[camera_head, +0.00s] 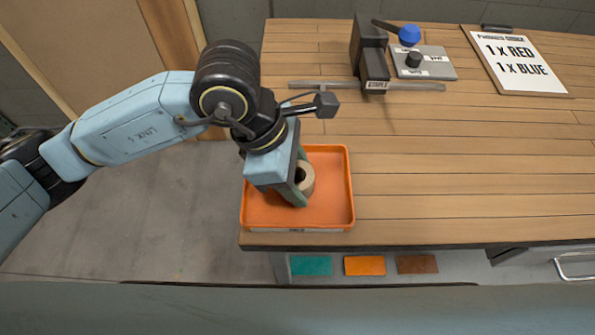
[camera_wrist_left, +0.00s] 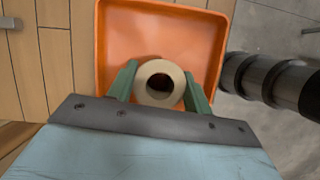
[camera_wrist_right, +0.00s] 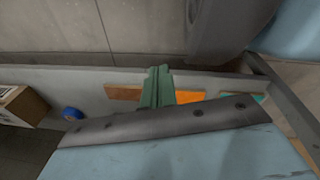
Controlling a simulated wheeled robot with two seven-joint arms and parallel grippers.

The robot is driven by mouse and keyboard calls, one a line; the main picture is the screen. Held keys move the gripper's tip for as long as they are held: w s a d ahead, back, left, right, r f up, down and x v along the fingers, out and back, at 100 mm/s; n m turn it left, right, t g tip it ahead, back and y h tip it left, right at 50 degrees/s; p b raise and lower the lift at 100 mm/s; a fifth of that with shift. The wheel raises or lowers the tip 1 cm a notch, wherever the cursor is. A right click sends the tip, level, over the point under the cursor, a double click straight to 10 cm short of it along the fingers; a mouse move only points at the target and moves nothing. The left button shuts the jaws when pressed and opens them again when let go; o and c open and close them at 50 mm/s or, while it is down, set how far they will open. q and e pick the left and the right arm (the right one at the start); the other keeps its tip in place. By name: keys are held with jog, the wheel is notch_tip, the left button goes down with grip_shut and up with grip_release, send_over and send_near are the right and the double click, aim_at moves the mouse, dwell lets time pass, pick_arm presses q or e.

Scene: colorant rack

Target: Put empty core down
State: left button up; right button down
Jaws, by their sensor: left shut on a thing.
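The empty core (camera_head: 306,178) is a short tan cardboard ring with a dark hole. It is in the orange tray (camera_head: 335,205) at the table's front left corner in the head view. My left gripper (camera_head: 300,185) is shut on the core, its green fingers on either side of it. The left wrist view shows the core (camera_wrist_left: 160,83) between the two fingers over the tray floor (camera_wrist_left: 190,40). I cannot tell whether the core touches the floor. My right gripper (camera_wrist_right: 158,85) shows only in the right wrist view, with its green fingers close together and nothing visible between them.
A dark dispenser block (camera_head: 370,60) with a metal bar (camera_head: 420,87) stands at the back. A grey plate (camera_head: 435,65) with a knob and a white sign (camera_head: 520,60) are to its right. Teal, orange and brown patches (camera_head: 365,265) show below the front edge. The table's middle is clear.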

pick_arm(q)
jog(key=shift+f, duration=0.1)
jog(key=o, duration=1)
jog(key=shift+c, duration=0.2)
pick_arm(e)
jog(key=shift+w+r, duration=0.15)
jog(key=shift+w, duration=0.2)
jog(key=shift+s, duration=0.1)
pick_arm(q)
jog(key=p+v, duration=0.1)
jog(key=v, duration=1.1)
jog(key=shift+p, duration=0.35)
pick_arm(e)
jog(key=s, duration=0.1)
jog(key=s+f, duration=0.1)
jog(key=s, duration=0.3)
jog(key=shift+s+d+f, duration=0.1)
jog(key=shift+d+f, duration=0.05)
jog(key=shift+d, duration=0.25)
